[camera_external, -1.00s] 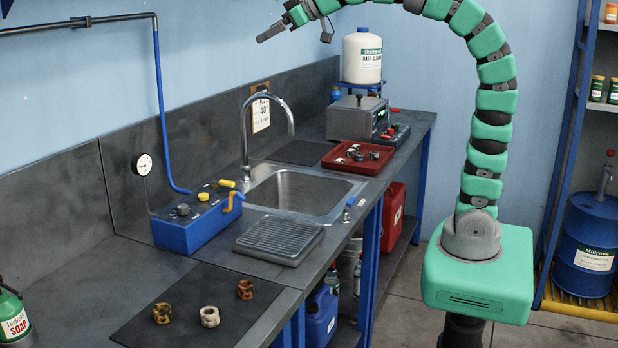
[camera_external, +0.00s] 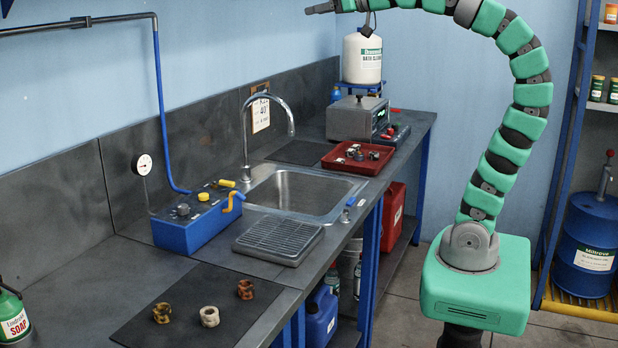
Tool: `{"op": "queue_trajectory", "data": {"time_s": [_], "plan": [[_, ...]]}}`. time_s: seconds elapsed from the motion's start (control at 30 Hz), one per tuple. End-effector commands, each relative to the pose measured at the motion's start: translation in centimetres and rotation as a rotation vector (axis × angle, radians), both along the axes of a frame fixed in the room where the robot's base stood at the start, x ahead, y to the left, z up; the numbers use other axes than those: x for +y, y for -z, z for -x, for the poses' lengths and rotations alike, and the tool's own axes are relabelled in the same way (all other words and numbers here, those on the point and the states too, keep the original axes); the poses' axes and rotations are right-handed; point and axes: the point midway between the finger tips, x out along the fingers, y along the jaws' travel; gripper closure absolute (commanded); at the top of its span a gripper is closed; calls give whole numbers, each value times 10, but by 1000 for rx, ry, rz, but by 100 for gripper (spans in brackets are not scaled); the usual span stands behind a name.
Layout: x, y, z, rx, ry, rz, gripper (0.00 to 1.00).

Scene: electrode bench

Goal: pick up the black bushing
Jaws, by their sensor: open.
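My gripper (camera_external: 320,8) is at the top edge of the external view, high above the bench and far from everything on it. Its jaws are open and nothing shows between them. Several small ring-shaped parts, some dark and some metallic, sit in the red tray (camera_external: 342,165) at the back of the bench. A black bushing may be among them, but they are too small to tell for sure. On the dark front mat (camera_external: 178,328) are a brass-brown bushing (camera_external: 162,313), a cream bushing (camera_external: 209,317) and a rust-red bushing (camera_external: 245,289); none of these is black.
A tall curved faucet (camera_external: 245,135) stands behind the sink (camera_external: 300,190). A grey instrument box (camera_external: 352,118) and a large white jug (camera_external: 362,58) stand behind the red tray. A blue box (camera_external: 195,225) and a ribbed drain tray (camera_external: 278,241) lie nearer. Space above the bench is free.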

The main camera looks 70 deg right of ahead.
Motion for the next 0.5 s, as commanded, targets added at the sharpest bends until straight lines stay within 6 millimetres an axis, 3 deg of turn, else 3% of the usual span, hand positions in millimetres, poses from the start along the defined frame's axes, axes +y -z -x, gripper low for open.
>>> {"op": "queue_trajectory", "data": {"time_s": [0.17,0.3,0.5], "plan": [[27,22,-19,21,-50,-13,39],[90,71,-52,63,-151,-37,39],[197,161,-77,134,-292,-75,39]]}}
